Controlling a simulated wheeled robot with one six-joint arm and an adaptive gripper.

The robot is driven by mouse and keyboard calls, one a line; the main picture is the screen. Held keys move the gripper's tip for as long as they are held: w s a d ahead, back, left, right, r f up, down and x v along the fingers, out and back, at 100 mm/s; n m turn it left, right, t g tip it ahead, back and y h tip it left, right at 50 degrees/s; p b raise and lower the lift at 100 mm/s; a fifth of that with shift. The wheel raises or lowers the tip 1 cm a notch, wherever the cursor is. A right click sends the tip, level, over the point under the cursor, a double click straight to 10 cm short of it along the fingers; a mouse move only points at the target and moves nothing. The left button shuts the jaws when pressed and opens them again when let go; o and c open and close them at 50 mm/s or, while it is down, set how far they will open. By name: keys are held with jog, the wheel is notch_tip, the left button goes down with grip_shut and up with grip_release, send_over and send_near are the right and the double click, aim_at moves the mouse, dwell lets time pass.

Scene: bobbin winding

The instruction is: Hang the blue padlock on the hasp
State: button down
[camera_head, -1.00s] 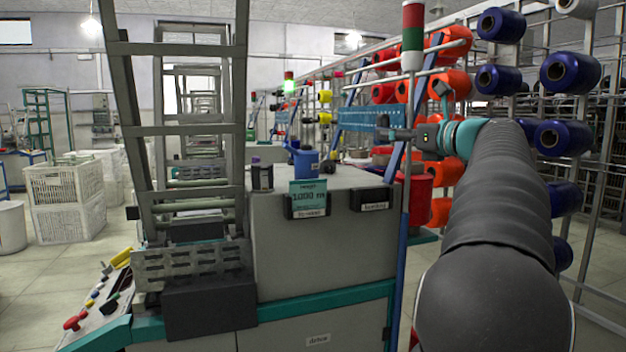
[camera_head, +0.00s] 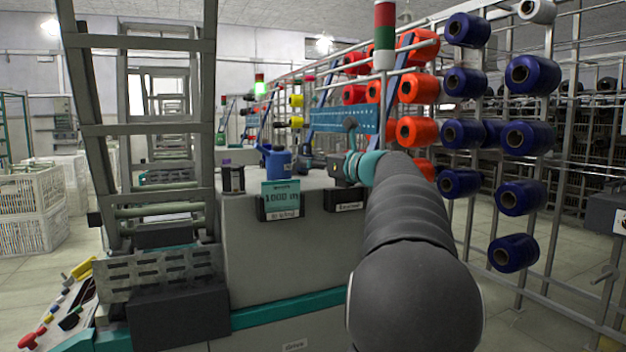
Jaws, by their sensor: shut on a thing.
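My gripper (camera_head: 322,166) is at the end of my arm, pointing left, at about the height of the grey cabinet's top. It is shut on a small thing. That thing is too small and dark to make out; I take it for the blue padlock but cannot see its colour or shape. I cannot make out the hasp for certain. A grey box (camera_head: 603,214) with a pale label is cut off by the right edge, with a small metal fitting (camera_head: 606,273) below it.
The grey cabinet (camera_head: 245,250) carries a blue labelled container (camera_head: 279,163), a dark jar (camera_head: 233,178) and a 1000 m sign (camera_head: 282,201). A rack of blue spools (camera_head: 528,137) and orange spools (camera_head: 417,131) stands to the right. Floor shows at lower right.

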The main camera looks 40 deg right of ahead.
aim_at(313, 188)
jog(key=shift+f+b, duration=0.35)
jog(key=shift+f, duration=1.55)
jog(key=shift+f, duration=0.15)
jog(key=c, duration=0.6)
grip_release()
jog(key=s, duration=0.4)
jog(key=s+d, duration=0.1)
jog(key=s, duration=0.3)
jog(key=s+d, duration=0.1)
jog(key=s, duration=0.3)
jog(key=shift+b, duration=0.3)
